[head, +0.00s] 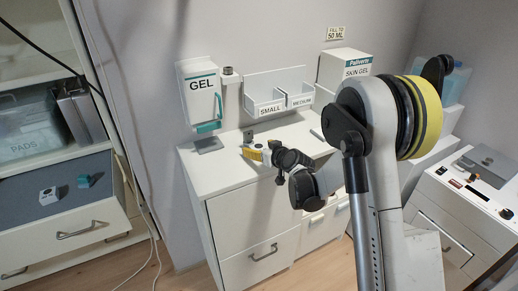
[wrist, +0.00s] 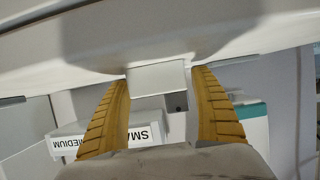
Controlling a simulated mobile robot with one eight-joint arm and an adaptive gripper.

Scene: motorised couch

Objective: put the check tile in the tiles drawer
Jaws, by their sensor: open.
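My gripper (head: 253,153) has yellow fingers and is low over the top of the white cabinet (head: 218,170). In the wrist view its fingers (wrist: 162,78) are apart, with no object visibly clamped between them. A small grey block (head: 248,136) with a dark spot stands near the wall, beyond the fingers; what seems to be the same block (wrist: 177,101) shows between them in the wrist view. I cannot tell whether it is the check tile. At left, an open grey-lined drawer (head: 75,209) holds a small white block (head: 48,195) and a teal block (head: 83,181). No tiles label is readable.
A gel dispenser (head: 200,95), a SMALL and MEDIUM glove holder (head: 275,100) and a skin gel box (head: 345,66) are at the back. The cabinet's front drawer (head: 245,265) is shut. A clear pads bin (head: 28,132) sits on the left shelf. Cables hang beside it.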

